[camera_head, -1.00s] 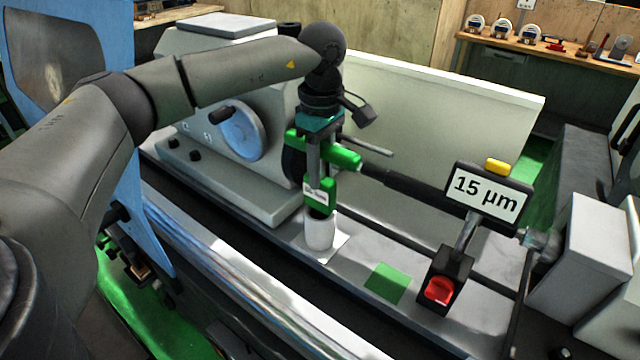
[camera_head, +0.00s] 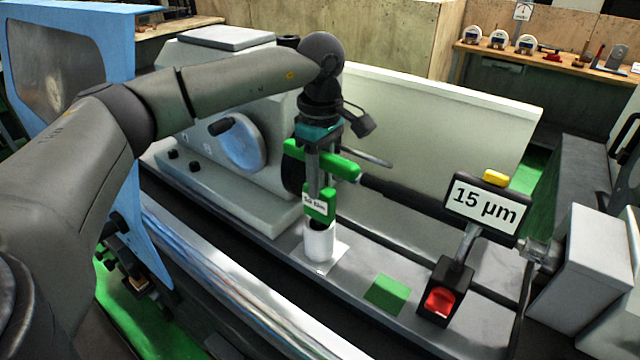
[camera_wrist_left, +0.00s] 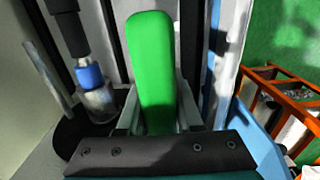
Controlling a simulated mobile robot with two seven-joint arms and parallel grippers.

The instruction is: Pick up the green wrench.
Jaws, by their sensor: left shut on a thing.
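The green wrench (camera_head: 342,166) has a rounded green bar on top. A green block with a white label (camera_head: 319,203) sits below it, apparently on the same upright piece. The lower end is at the mouth of a white cylindrical holder (camera_head: 319,243); how deep it sits is hidden. My left gripper (camera_head: 319,170) points down from above and is shut on the wrench's green bar. In the left wrist view the green bar (camera_wrist_left: 153,70) runs between the two fingers. My right gripper is not in view.
The holder stands on a white plate on the grinder bed. A green square pad (camera_head: 387,294) and a stand with a "15 µm" display (camera_head: 487,207) and red part lie to the right. The dark shaft (camera_head: 400,190) runs close beside the gripper. A workbench (camera_head: 560,62) stands far right.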

